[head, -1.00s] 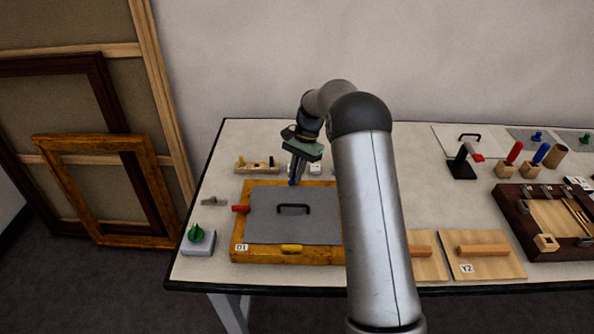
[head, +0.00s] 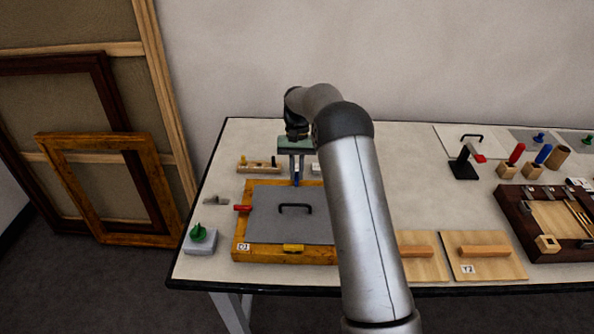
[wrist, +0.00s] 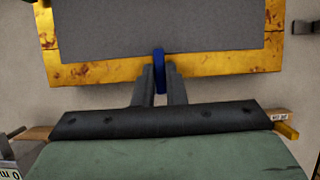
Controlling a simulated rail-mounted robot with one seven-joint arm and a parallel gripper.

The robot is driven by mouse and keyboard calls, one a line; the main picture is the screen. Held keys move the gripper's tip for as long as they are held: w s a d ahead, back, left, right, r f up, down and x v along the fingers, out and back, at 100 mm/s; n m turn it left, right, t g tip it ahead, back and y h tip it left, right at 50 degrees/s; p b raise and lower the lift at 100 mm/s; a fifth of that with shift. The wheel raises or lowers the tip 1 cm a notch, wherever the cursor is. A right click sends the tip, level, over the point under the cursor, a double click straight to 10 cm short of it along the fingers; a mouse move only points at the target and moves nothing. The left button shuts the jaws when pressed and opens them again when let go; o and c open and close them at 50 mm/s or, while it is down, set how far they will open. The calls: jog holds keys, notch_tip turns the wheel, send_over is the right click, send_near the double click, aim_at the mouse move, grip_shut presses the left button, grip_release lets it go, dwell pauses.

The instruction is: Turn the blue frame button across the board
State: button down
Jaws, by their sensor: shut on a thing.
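The gilt frame (head: 241,226) lies flat on the table with a grey board (head: 270,225) inside it, and a black handle (head: 295,207) stands on the board. The blue button (wrist: 158,70) sits at the middle of the frame's back edge. In the wrist view it reaches across the gilt rail to the board's edge. My gripper (head: 296,181) points down at that edge, its fingers shut on the blue button. A red button (head: 243,208) is on the frame's left side, and a yellow button (head: 293,248) is on the front rail. The right side is hidden by my arm.
A green knob (head: 198,232) on a grey block stands left of the frame. A small wooden rack (head: 257,167) lies behind it. Wooden boards (head: 485,255) and a dark tray (head: 515,215) are to the right. The table's back middle is clear.

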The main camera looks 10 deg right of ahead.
jog(key=shift+r, duration=0.1)
dwell(0.3)
jog(key=c, duration=1.5)
grip_release()
jog(key=v, duration=1.2)
